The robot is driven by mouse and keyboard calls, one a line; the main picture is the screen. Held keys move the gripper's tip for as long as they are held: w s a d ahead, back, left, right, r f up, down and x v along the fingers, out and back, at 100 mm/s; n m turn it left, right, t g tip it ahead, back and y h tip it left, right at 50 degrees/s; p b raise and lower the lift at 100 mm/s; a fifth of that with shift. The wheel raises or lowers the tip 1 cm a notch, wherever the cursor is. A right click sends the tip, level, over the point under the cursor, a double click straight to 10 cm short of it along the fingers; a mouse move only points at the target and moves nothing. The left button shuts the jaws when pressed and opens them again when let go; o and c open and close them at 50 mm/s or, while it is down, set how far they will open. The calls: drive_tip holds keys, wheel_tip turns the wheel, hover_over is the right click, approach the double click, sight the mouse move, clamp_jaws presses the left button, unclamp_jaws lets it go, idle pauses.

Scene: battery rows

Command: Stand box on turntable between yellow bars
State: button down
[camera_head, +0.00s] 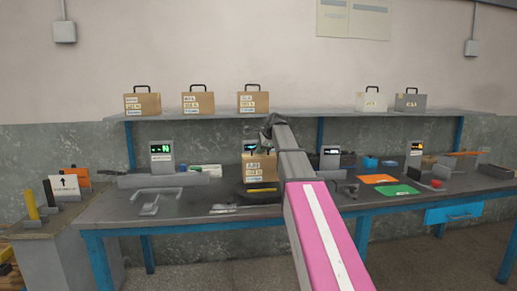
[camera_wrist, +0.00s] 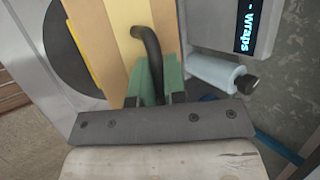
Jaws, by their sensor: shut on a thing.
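A brown cardboard box (camera_head: 260,169) with white and yellow labels is upright over the dark round turntable (camera_head: 246,195) on the bench. A yellow bar (camera_head: 262,190) lies in front of the box's base. In the wrist view, my gripper (camera_wrist: 156,83) has green fingers shut on the box's black handle (camera_wrist: 150,50), above the tan box top (camera_wrist: 112,30). The turntable (camera_wrist: 65,55) and a yellow bar (camera_wrist: 80,57) show beside the box there. The second bar is hidden. I cannot tell whether the box touches the turntable.
A display unit (camera_wrist: 222,30) stands close beside the box, with a pale roll (camera_wrist: 225,75) near it. Several similar boxes stand on the shelf (camera_head: 310,113) above. Orange (camera_head: 379,179) and green (camera_head: 396,189) mats lie on the bench to the right.

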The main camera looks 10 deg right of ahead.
sight(260, 156)
drive_tip(key=shift+f, duration=1.9)
drive_tip(key=c, duration=1.2)
unclamp_jaws()
drive_tip(key=shift+s+f, duration=0.1)
drive_tip(key=shift+f, duration=0.05)
drive_tip(key=shift+o, duration=0.2)
drive_tip(key=v, duration=1.2)
